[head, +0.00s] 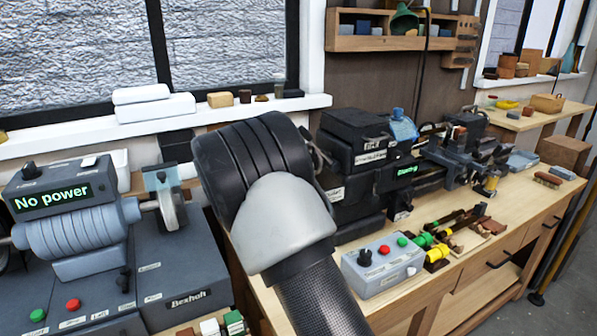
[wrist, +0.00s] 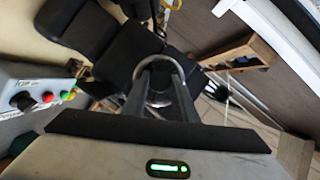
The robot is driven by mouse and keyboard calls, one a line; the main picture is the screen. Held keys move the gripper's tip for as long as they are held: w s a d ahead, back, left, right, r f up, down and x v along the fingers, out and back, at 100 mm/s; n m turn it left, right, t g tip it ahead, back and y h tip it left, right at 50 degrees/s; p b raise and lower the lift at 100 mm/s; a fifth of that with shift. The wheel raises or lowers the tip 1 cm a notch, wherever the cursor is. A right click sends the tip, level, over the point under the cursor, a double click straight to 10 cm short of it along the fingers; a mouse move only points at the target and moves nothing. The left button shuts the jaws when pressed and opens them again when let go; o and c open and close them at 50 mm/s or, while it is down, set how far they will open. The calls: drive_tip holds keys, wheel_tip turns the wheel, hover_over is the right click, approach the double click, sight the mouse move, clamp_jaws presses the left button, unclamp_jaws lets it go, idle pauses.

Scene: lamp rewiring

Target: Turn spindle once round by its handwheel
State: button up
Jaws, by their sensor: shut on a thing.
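In the wrist view a thin grey metal ring, which looks like the handwheel (wrist: 161,57), stands at the near end of a black machine (wrist: 112,58). My gripper (wrist: 160,80) is shut on the handwheel, with its two fingers reaching to the ring. The fingers cover part of the ring and its hub. In the head view the black machine (head: 352,150) with a green-lit display stands on the wooden bench. My arm hides the gripper and most of the handwheel there. I cannot make out the spindle itself.
A grey control box (head: 383,266) with a knob and red and green buttons stands in front of the black machine; it is at the left in the wrist view (wrist: 40,92). A grey machine (head: 75,235) reading "No power" is at left. Small coloured parts (head: 438,250) lie right of the box.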

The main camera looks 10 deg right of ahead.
drive_tip(key=m+g+h+b, duration=0.2)
drive_tip(key=m+b, duration=0.3)
drive_tip(key=m, duration=0.6)
drive_tip(key=m+g+h+b, duration=0.2)
drive_tip(key=m+h+b, duration=0.2)
drive_tip(key=m, duration=0.7)
drive_tip(key=w+f+m+g+h+b, duration=0.1)
drive_tip(key=m+g+h+b, duration=0.1)
drive_tip(key=m+b, duration=0.4)
drive_tip(key=shift+a+m+h, duration=0.15)
drive_tip(key=shift+m+h, duration=0.55)
drive_tip(key=shift+m, duration=2)
drive_tip(key=shift+f+m+g+p, duration=0.1)
drive_tip(key=shift+m+g+p, duration=0.3)
drive_tip(key=shift+m+p, duration=0.25)
drive_tip(key=o, duration=1)
drive_tip(key=shift+o, duration=0.2)
